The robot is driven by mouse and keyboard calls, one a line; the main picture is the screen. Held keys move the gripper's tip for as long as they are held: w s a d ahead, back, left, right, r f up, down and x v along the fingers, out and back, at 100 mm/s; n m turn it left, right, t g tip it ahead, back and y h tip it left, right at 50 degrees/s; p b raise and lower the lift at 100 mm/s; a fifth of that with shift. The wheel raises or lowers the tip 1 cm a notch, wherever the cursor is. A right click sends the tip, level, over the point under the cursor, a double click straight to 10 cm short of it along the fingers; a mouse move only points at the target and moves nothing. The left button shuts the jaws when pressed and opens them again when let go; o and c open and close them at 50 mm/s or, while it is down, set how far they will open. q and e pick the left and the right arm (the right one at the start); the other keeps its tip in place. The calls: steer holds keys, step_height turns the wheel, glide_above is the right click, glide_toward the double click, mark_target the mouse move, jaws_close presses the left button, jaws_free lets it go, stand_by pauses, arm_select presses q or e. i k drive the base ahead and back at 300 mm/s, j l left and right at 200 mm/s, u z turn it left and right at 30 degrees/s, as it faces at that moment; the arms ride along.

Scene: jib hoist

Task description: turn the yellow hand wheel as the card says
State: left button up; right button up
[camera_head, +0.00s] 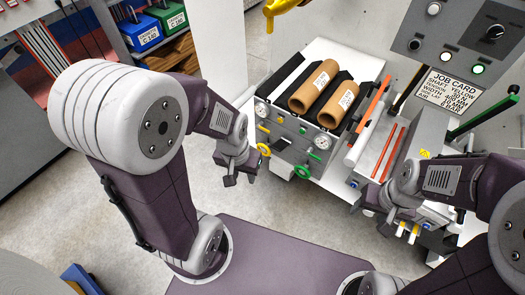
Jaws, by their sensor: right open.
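The yellow hand wheel (264,149) is on the front panel of the grey machine, at its left end. My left gripper (240,178) is just left of and below it, apart from it, with its fingers spread and nothing between them. The job card (448,92) hangs below the switch panel at the upper right; I read "SHAFT YELLOW", and its smaller lines are hard to make out. My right gripper (386,219) is open at the machine's right front, partly hidden by its own wrist.
A green hand wheel (302,171) sits right of and below the yellow one, near a round gauge (322,142). Two brown rolls (314,86) lie on top of the machine. A green lever (484,116) sticks out at the right. The floor left of the machine is clear.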

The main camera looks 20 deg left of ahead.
mark_target(264, 149)
steer(key=i+u, duration=0.1)
steer(key=u, duration=0.35)
steer(key=i+j+u, duration=0.1)
steer(key=u, duration=0.3)
steer(key=i+u, duration=0.1)
steer(key=u, duration=0.35)
steer(key=i+u, duration=0.1)
steer(key=u, duration=0.3)
